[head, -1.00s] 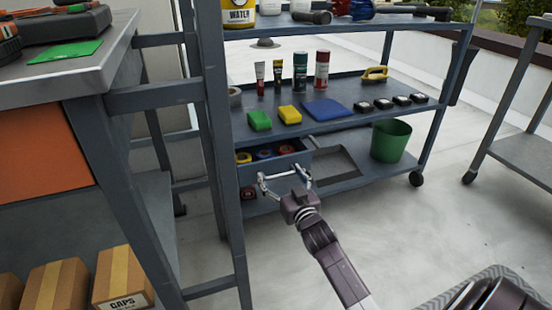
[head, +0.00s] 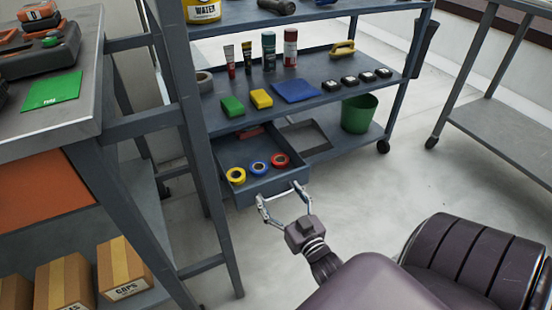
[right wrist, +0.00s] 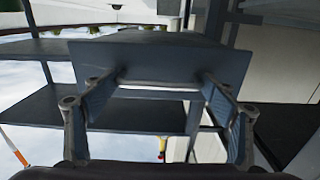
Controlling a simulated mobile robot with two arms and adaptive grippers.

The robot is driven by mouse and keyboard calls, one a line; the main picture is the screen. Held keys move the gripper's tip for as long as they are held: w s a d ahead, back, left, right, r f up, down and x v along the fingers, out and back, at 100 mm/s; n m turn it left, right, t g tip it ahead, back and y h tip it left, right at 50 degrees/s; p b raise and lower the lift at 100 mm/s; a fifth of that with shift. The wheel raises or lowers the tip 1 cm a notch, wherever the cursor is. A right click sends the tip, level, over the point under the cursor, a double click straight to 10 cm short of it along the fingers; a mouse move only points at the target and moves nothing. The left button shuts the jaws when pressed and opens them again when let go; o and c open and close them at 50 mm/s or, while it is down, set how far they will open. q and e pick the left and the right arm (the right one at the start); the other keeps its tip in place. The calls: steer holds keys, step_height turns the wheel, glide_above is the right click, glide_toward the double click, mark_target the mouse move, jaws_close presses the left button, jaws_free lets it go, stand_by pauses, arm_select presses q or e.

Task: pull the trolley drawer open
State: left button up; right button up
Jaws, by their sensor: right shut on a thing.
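The trolley drawer (head: 275,184) stands pulled well out from under the trolley's (head: 213,124) middle shelf. Yellow, blue and red tape rolls and a dark red item lie inside it. My right gripper (head: 280,195) is at the drawer's front, its two fingers spread to either side but holding the handle. In the right wrist view, the drawer front (right wrist: 150,62) fills the upper middle, with the pale handle bar (right wrist: 160,92) between my right gripper's fingers (right wrist: 155,100). The exact finger contact is hard to see. My left gripper is out of view.
A workbench (head: 60,115) with an orange panel and cardboard boxes (head: 65,285) stands at the left, close to the drawer's side. A green bucket (head: 359,113) sits on the trolley's lower shelf. Another metal trolley (head: 505,135) is at the right. The floor before the drawer is clear.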

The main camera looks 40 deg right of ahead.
steer(key=shift+a, duration=0.15)
steer(key=o, duration=1.4)
steer(key=v, duration=1.2)
